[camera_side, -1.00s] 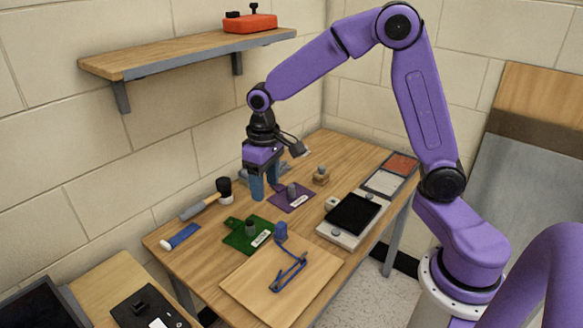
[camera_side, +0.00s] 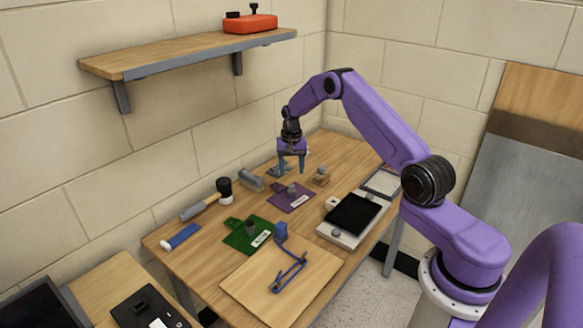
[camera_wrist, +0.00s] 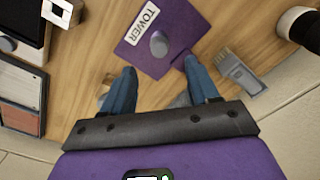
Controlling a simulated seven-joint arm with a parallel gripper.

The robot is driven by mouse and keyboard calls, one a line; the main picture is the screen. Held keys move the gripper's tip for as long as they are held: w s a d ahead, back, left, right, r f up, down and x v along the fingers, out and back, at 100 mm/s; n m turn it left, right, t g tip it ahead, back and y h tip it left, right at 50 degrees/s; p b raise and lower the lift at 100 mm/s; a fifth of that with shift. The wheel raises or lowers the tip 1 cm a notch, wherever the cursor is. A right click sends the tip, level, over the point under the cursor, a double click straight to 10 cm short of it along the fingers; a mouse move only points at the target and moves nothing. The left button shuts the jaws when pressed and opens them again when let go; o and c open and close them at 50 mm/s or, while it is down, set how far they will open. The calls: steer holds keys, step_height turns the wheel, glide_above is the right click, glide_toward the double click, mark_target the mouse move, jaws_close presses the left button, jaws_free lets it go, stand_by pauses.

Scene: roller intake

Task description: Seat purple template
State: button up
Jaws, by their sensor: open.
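The purple template (camera_side: 283,203) lies flat on the wooden table, with a white label and a grey knob (camera_side: 292,188) standing on it. In the wrist view the template (camera_wrist: 190,18) is ahead of the fingers, its label reads TOWER, and its knob (camera_wrist: 159,44) shows just beyond the gap between the fingertips. My gripper (camera_side: 292,170) is open and empty, above the table at the template's far side. Its two blue fingers also show in the wrist view (camera_wrist: 160,66). A pale fixture with a black pad (camera_side: 353,213) stands to the right of the template.
A green template (camera_side: 236,238) lies nearer the camera, before a board (camera_side: 250,285) with a blue wire-like tool. A small wooden block (camera_side: 321,178) stands right of my gripper. A grey brush-like tool (camera_wrist: 243,75) lies beside the template.

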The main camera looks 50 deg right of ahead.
mark_target(292, 186)
steer(key=shift+f, duration=5)
steer(key=shift+f, duration=0.1)
steer(key=shift+s, duration=0.1)
steer(key=c, duration=1.1)
steer(key=shift+o, duration=0.2)
steer(key=shift+r, duration=3.1)
